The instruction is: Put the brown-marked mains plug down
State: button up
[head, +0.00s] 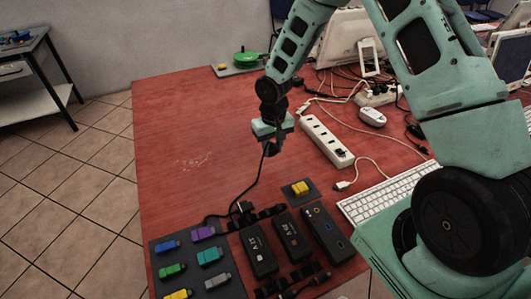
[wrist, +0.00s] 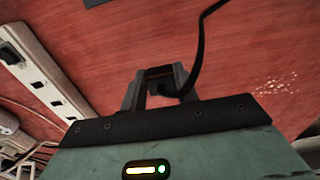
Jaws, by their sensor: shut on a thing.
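My gripper (head: 272,148) is shut on a dark plug and holds it over the red table (head: 180,130). The plug is mostly hidden between the fingers, and I cannot make out its brown mark. A black cable (head: 258,178) runs from the plug down to the front of the table near the black boxes. In the wrist view, the fingers (wrist: 160,85) close around the plug, and the cable (wrist: 197,50) curves up and away to the right.
A white power strip (head: 327,141) lies right of my gripper. A keyboard (head: 385,193) and mouse (head: 372,116) are right. The left table is clear.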

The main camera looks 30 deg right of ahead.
aim_at(273, 154)
jog(key=shift+f, duration=2.05)
jog(key=shift+f, duration=0.1)
jog(key=shift+f, duration=0.15)
jog(key=o, duration=1.1)
